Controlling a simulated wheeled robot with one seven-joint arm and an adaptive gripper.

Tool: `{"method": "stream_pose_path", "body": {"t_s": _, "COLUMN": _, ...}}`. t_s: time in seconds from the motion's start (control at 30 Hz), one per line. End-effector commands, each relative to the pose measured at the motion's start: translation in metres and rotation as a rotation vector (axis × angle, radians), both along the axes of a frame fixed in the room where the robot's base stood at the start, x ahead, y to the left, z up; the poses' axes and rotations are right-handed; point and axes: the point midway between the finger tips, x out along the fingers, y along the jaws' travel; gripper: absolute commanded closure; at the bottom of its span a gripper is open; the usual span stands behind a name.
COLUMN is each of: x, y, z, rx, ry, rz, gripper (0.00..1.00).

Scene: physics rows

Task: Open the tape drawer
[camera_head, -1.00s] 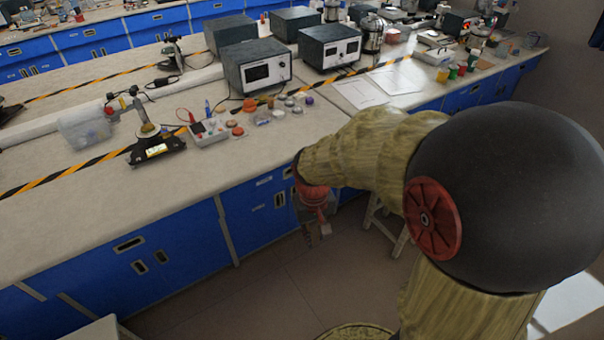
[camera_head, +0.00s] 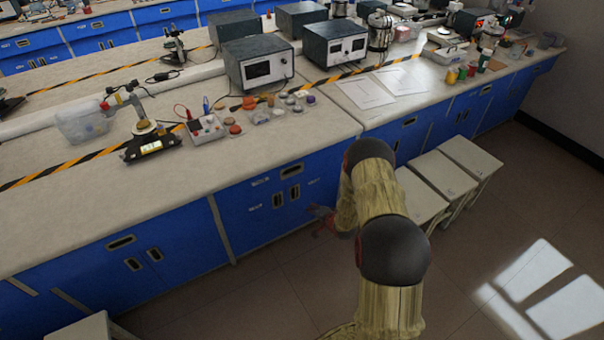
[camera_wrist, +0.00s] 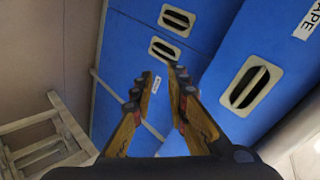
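The tape drawer (camera_wrist: 224,70) is a blue front with an oval recessed handle (camera_wrist: 250,86) and a white label reading "TAPE" (camera_wrist: 309,18), partly cut off in the wrist view. In the head view, what appears to be this drawer (camera_head: 274,184) is the upper front under the worktop, and it looks shut. My gripper (camera_wrist: 159,71) is open and empty, its fingertips apart from the drawer handle. In the head view my gripper (camera_head: 322,220) is small, low in front of the blue cabinet, with its far parts hard to make out.
Two cupboard handles (camera_wrist: 178,19) sit on the blue doors beside the drawer. Stools (camera_head: 443,176) stand close to the right of my arm; a stool frame (camera_wrist: 45,140) shows in the wrist view. The worktop (camera_head: 250,160) overhangs the drawers. Open floor lies at right.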

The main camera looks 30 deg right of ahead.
Motion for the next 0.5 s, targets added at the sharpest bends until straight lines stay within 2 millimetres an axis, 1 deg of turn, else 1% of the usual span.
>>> {"method": "stream_pose_path", "body": {"t_s": 0.03, "x": 0.024, "y": -0.001, "z": 0.026, "rx": 0.048, "ry": -0.109, "rz": -0.016, "gripper": 0.84}}
{"method": "stream_pose_path", "body": {"t_s": 0.07, "x": 0.035, "y": 0.0, "z": 0.041, "rx": 0.085, "ry": -0.171, "rz": -0.025, "gripper": 0.84}}
{"method": "stream_pose_path", "body": {"t_s": 0.1, "x": 0.048, "y": 0.002, "z": 0.06, "rx": 0.136, "ry": -0.244, "rz": -0.034, "gripper": 0.84}}
{"method": "stream_pose_path", "body": {"t_s": 0.13, "x": 0.055, "y": 0.003, "z": 0.073, "rx": 0.175, "ry": -0.29, "rz": -0.039, "gripper": 0.84}}
{"method": "stream_pose_path", "body": {"t_s": 0.2, "x": 0.061, "y": 0.009, "z": 0.093, "rx": 0.265, "ry": -0.371, "rz": -0.054, "gripper": 0.84}}
{"method": "stream_pose_path", "body": {"t_s": 0.3, "x": 0.065, "y": 0.012, "z": 0.11, "rx": 0.355, "ry": -0.43, "rz": -0.076, "gripper": 0.84}}
{"method": "stream_pose_path", "body": {"t_s": 0.43, "x": 0.069, "y": 0.012, "z": 0.111, "rx": 0.397, "ry": -0.435, "rz": -0.093, "gripper": 0.84}}
{"method": "stream_pose_path", "body": {"t_s": 0.5, "x": 0.076, "y": 0.012, "z": 0.109, "rx": 0.398, "ry": -0.435, "rz": -0.094, "gripper": 0.84}}
